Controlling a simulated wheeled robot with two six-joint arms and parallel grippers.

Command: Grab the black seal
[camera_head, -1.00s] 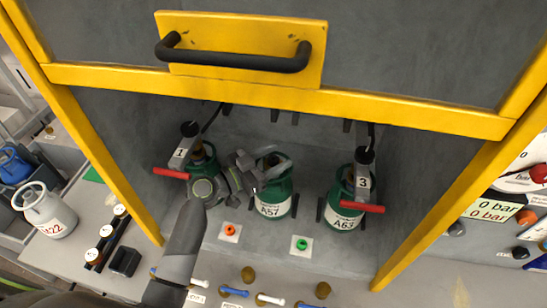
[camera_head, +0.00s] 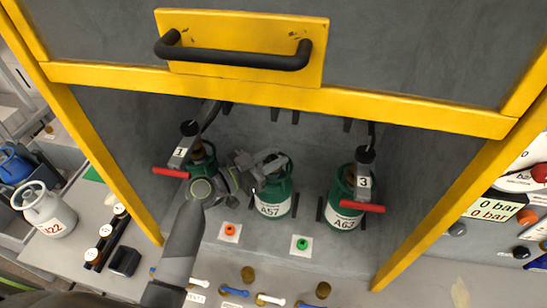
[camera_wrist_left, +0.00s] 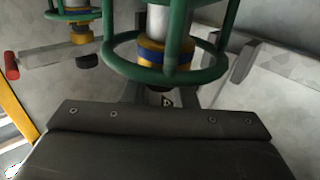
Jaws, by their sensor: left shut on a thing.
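The green cylinder labelled A57 (camera_head: 271,207) stands upright in the middle of the yellow-framed cabinet. My left gripper (camera_head: 264,165) is at its top, at the valve. In the left wrist view the cylinder's green ring guard (camera_wrist_left: 205,72) surrounds a brass valve (camera_wrist_left: 152,52) with a blue band. The black seal (camera_wrist_left: 159,88) shows small and dark at the valve's end, between the fingers of my left gripper (camera_wrist_left: 165,100). The gripper is shut on it; the fingers partly hide it. My right gripper is not in view.
Green cylinder A63 (camera_head: 342,217) stands to the right under connector 3 (camera_head: 364,182). Connector 1 (camera_head: 182,152), with a red lever, is on the left cylinder. The raised yellow-framed door (camera_head: 280,95) is above. Orange (camera_head: 229,230) and green (camera_head: 302,244) buttons are in front.

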